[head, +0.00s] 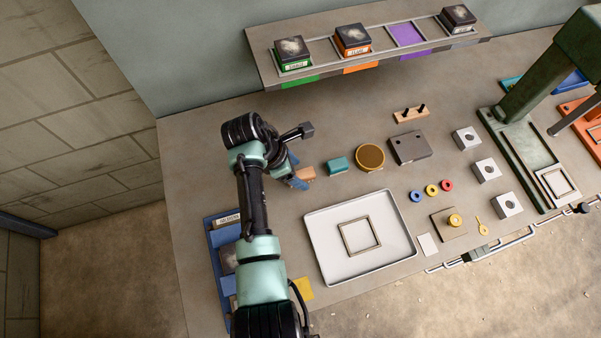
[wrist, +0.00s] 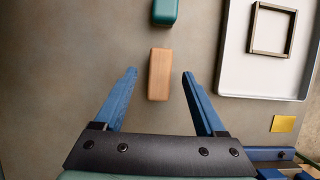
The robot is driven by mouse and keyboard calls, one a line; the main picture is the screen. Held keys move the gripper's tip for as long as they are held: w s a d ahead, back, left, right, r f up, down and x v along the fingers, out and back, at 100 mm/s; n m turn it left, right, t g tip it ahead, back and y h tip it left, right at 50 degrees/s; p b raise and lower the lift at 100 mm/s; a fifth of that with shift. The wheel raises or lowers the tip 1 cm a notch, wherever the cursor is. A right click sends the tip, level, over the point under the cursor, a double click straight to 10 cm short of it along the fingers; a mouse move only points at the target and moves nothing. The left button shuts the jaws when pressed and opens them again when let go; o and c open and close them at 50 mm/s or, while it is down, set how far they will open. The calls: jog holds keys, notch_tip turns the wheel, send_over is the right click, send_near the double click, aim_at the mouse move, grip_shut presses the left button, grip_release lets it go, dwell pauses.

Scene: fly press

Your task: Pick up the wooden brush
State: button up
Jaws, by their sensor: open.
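The wooden brush (wrist: 160,74) shows in the wrist view as a plain tan wooden block lying on the grey table; no bristles can be seen. In the head view the brush (head: 308,174) is partly hidden by my blue fingers. My gripper (wrist: 160,72) is open, with one finger on each side of the brush and a gap on both sides. In the wrist view the brush's near half lies between the fingers and its far end reaches past the tips. The head view shows my gripper (head: 301,171) close by it; the height above the table is unclear.
A teal block (head: 338,165) lies just beyond the brush. A white tray (head: 318,256) with a square frame (head: 360,235) lies to the right. A round brass-topped tin (head: 370,157) stands farther right. A blue rack (head: 214,245) is at the left edge. The table left of the brush is clear.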

jog(key=shift+x, duration=1.3)
jog(key=shift+c, duration=0.3)
grip_shut()
